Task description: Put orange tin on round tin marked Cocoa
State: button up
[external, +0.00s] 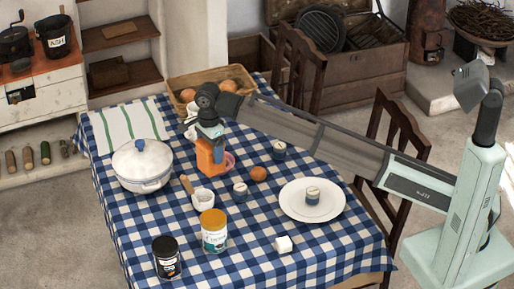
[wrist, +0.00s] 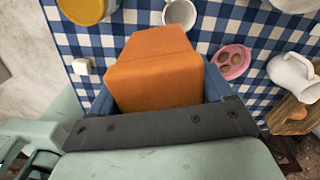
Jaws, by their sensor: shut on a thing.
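In the wrist view the orange tin (wrist: 155,72) fills the middle, with a blue finger on each side. How far its base is above the cloth is hard to tell. A round tin with a yellow lid (external: 213,232) stands near the front edge; its label is too small to read surely. Its lid (wrist: 84,8) shows at the wrist view's top left. A black round tin (external: 167,259) stands left of it.
A lidded white pot (external: 141,166) stands left of my gripper. A white mug (external: 203,200) is between the orange tin and the yellow-lidded tin. A pink dish (wrist: 231,62) lies beside the orange tin. A white plate (external: 298,213) and white block (external: 283,244) are to the right.

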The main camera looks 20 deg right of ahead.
jog(key=s+a+r+n, duration=0.1)
jog(key=s+a+r, duration=0.1)
jog(key=s, duration=0.5)
jog(key=s+a+r, duration=0.1)
jog(key=s+a, duration=0.2)
jog(key=s, duration=0.4)
jog(key=shift+s+f, duration=0.15)
jog(key=shift+f, duration=4.65)
jog(key=shift+f, duration=0.1)
jog(key=o, duration=1.2)
notch_tip(320, 180, up, 12)
